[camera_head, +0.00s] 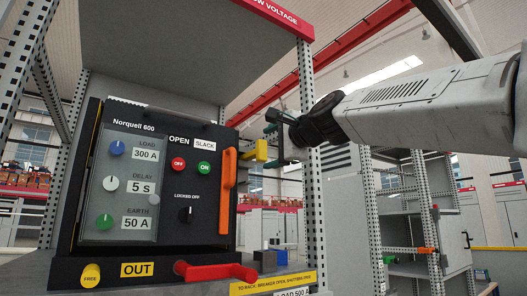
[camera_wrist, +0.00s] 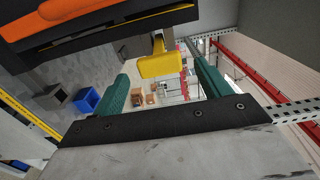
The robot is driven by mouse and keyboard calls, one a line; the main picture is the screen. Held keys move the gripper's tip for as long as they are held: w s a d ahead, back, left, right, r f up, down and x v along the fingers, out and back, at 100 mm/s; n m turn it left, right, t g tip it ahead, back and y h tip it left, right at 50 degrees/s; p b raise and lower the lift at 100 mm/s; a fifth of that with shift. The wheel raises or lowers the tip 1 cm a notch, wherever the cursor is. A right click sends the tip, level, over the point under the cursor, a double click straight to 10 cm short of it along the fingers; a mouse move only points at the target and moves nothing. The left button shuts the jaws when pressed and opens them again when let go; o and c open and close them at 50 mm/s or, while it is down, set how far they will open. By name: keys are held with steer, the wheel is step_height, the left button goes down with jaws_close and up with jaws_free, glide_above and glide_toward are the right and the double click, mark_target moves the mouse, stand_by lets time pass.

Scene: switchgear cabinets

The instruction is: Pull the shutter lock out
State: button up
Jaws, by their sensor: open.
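The likely shutter lock is a yellow T-shaped handle (camera_head: 258,151) sticking out at the right side of the breaker panel, right of the orange handle. No label on it can be read. In the wrist view its yellow block (camera_wrist: 161,66) shows between the two green fingers. My gripper (camera_head: 272,124) is open, close to the yellow handle and slightly above it in the head view. The fingers look apart from the block, with a gap on both sides. I cannot tell how deep the block sits between them.
The black breaker panel (camera_head: 178,150) has an orange vertical handle (camera_head: 227,182), knobs and buttons. A perforated post (camera_head: 308,110) stands just right of the gripper. A blue bin (camera_wrist: 87,100) is below.

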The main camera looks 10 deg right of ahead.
steer(key=v, duration=0.3)
steer(key=shift+s, duration=0.1)
stand_by(0.4)
steer(key=s+f+n+g+h, duration=0.1)
steer(key=s+f+n+g, duration=0.25)
steer(key=f, duration=0.95)
steer(key=s+f+n+g+h, duration=0.15)
steer(key=f+n+g, duration=0.3)
steer(key=f, duration=0.85)
steer(key=s+d+f+n+g+h, duration=0.2)
steer(key=s+d+f+n+g, duration=0.1)
steer(key=s+f, duration=1)
steer(key=s+d+f+n+g+h, duration=0.2)
steer(key=s+d+f+g, duration=0.2)
steer(key=s+f, duration=0.9)
step_height(320, 180, down, 2)
steer(key=shift+d+f+n+g, duration=0.1)
steer(key=shift+d+n+g, duration=0.25)
steer(key=shift+d, duration=0.25)
